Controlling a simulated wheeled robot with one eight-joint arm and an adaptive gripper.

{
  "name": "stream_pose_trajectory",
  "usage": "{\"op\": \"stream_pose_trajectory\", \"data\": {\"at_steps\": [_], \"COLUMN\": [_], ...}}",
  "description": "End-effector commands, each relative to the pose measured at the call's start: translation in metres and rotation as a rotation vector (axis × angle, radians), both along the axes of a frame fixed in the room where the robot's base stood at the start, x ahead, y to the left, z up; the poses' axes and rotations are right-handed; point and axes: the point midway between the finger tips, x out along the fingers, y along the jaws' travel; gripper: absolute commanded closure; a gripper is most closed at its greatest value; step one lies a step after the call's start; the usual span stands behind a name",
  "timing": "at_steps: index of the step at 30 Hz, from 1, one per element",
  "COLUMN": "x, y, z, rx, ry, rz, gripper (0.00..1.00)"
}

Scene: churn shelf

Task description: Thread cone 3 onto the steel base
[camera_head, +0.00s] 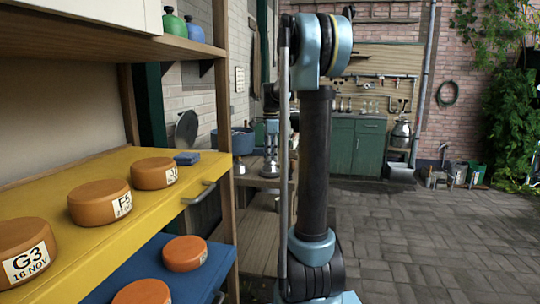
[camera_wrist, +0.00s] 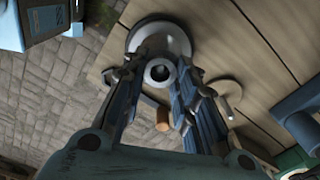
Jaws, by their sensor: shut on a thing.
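In the wrist view my gripper (camera_wrist: 161,80) is shut on a small grey ring-shaped piece with a dark central hole, the cone (camera_wrist: 152,73). No number can be read on it. Just beyond it lies a pale round metal dish or disc (camera_wrist: 181,38), partly hidden by the cone and fingers. A flat grey disc with a short pin (camera_wrist: 222,84) lies to the right, partly behind the right finger. I cannot tell which of the two is the steel base. In the head view my gripper (camera_head: 270,162) is small, over the wooden bench.
The wooden bench (camera_wrist: 262,65) has bare planks on the right. A brown cylinder (camera_wrist: 163,118) shows between my fingers. In the head view a blue pot (camera_head: 242,141) stands behind the bench, and the yellow shelf (camera_head: 120,204) with orange cheeses is at left. Paved floor lies open at right.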

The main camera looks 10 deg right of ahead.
Motion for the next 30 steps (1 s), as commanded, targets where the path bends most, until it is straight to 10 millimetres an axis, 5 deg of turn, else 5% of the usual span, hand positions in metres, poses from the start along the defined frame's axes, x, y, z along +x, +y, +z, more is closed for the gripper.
{"op": "stream_pose_trajectory", "data": {"at_steps": [7, 8, 11, 18, 21, 30], "x": [0.0000, -0.0001, -0.0001, 0.0000, 0.0000, 0.0000], "y": [0.0000, 0.0000, 0.0000, 0.0000, 0.0000, 0.0000], "z": [-0.0052, -0.0054, -0.0051, -0.0051, -0.0051, -0.0050], "rx": [0.000, 0.000, 0.000, 0.000, 0.000, 0.000], "ry": [0.000, 0.000, 0.000, 0.000, 0.000, 0.000], "rz": [0.000, 0.000, 0.000, 0.000, 0.000, 0.000], "gripper": [1.00, 0.71, 0.49, 0.49, 0.36, 0.36]}}
